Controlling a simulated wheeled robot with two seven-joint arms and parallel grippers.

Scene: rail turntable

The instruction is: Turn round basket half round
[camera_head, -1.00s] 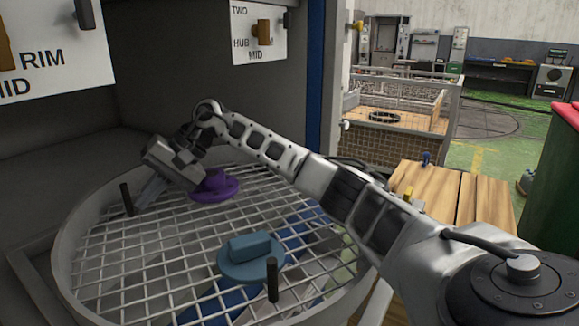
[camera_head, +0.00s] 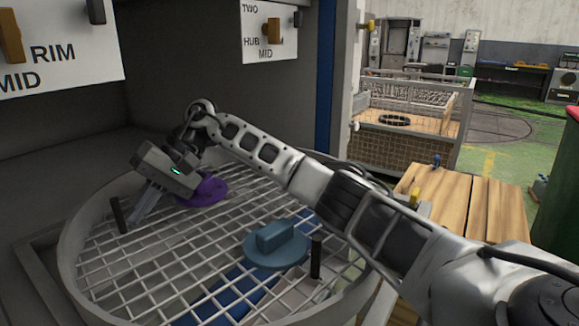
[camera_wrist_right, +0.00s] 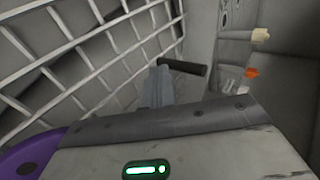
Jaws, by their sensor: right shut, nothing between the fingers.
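The round basket (camera_head: 72,245) is a grey ring with a wire-grid floor, set inside a dark cabinet. A black peg (camera_head: 119,215) stands at its left side and another black peg (camera_head: 316,256) at its right front. My right gripper (camera_head: 140,211) is shut and empty, low over the grid just right of the left peg. In the right wrist view its fingers (camera_wrist_right: 156,88) point at that peg (camera_wrist_right: 182,68); I cannot tell if they touch. A purple piece (camera_head: 205,192) lies partly behind the gripper, and a blue knobbed disc (camera_head: 277,246) lies on the grid. My left gripper is out of view.
Lettered sign plates (camera_head: 268,33) with sliders hang on the cabinet walls. A blue post (camera_head: 326,75) edges the opening. A wooden table (camera_head: 470,205) and a mesh crate (camera_head: 410,145) stand to the right. My right arm crosses above the basket.

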